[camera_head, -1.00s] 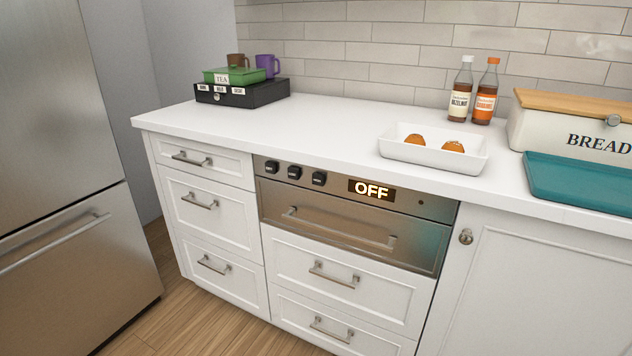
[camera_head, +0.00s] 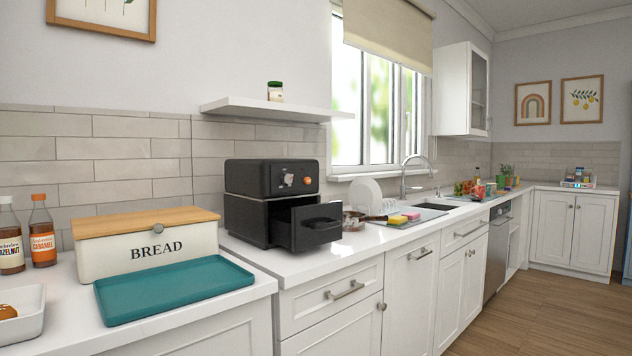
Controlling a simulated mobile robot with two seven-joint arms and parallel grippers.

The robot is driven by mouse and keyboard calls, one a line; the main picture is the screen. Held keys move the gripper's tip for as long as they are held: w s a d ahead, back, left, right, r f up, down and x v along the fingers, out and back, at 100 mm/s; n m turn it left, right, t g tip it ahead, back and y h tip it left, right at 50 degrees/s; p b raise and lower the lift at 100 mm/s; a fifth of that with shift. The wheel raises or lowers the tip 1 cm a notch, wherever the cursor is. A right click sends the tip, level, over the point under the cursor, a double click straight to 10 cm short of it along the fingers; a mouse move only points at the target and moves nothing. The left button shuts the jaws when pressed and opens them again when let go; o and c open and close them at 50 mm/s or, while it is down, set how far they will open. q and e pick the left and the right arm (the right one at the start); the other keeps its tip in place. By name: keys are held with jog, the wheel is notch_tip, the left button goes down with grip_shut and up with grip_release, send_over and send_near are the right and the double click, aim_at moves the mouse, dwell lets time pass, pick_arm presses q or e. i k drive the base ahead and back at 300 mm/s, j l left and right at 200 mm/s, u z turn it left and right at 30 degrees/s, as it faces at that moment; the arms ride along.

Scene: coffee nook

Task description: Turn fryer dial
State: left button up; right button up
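A black air fryer (camera_head: 247,180) stands on the white counter in the middle of the head view, to the right of the bread box. Its drawer (camera_head: 312,227) is pulled out toward the front right, with a dark handle. The upper front panel carries an orange dial (camera_head: 307,180) on the right and a pale dial (camera_head: 289,179) to its left. The markings on the dials are too small to read. Neither of my grippers shows in the view.
A cream bread box (camera_head: 140,250) with a wooden lid and a teal tray (camera_head: 175,289) are left of the fryer. A white shelf (camera_head: 275,110) hangs above it. Plates, sponges and a sink (camera_head: 442,204) are to the right. Floor is clear at the lower right.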

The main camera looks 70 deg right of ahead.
aim_at(286, 178)
jog(key=z, duration=2.05)
